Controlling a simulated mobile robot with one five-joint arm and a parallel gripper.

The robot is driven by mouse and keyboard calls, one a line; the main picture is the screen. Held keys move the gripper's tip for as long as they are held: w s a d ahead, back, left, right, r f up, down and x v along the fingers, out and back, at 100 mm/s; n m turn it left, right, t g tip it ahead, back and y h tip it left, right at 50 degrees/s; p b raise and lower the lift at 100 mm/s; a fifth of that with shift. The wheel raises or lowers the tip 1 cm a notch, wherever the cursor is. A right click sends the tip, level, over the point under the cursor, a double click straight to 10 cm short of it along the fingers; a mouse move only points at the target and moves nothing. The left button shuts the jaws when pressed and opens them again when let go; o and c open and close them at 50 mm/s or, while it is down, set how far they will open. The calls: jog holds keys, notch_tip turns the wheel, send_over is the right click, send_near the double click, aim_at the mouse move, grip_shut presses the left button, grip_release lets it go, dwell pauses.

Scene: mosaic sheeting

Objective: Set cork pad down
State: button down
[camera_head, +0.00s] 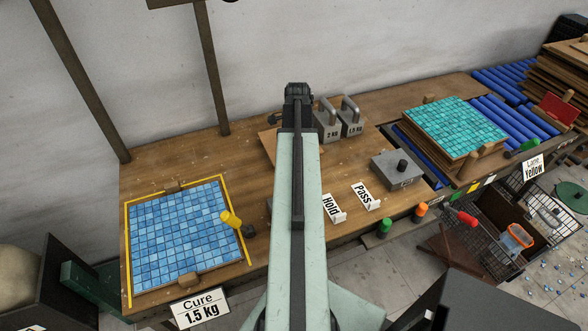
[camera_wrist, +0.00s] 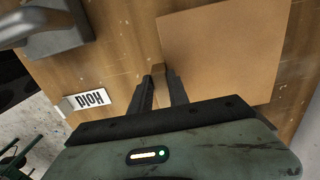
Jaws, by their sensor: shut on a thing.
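The cork pad (camera_wrist: 225,50) is a flat tan square in the wrist view, with a small wooden block (camera_wrist: 160,58) at its left edge. My gripper (camera_wrist: 164,82) has its two dark fingers close around that block at the pad's edge. Whether the pad touches the bench or hangs just above it, I cannot tell.
The wooden bench (camera_head: 160,170) holds a blue mosaic sheet (camera_head: 180,230) inside a yellow frame at left. Two grey weights (camera_head: 340,120) stand behind, a grey block (camera_head: 398,169) at right. "Hold" (camera_head: 333,207) and "Pass" (camera_head: 366,196) signs line the front. A teal mosaic (camera_head: 455,128) lies farther right.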

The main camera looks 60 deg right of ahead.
jog(key=shift+f, duration=0.15)
notch_tip(320, 180, down, 4)
jog(key=b, duration=0.3)
jog(key=shift+b, duration=0.35)
jog(key=shift+r, duration=0.25)
jog(key=shift+f, duration=0.25)
jog(key=c, duration=1.3)
grip_release()
jog(key=shift+r, duration=0.1)
jog(key=shift+o, duration=0.2)
notch_tip(320, 180, up, 13)
jog(key=p, duration=1.2)
jog(key=shift+f+p, duration=0.2)
jog(key=shift+p, duration=0.2)
jog(key=shift+f, duration=0.1)
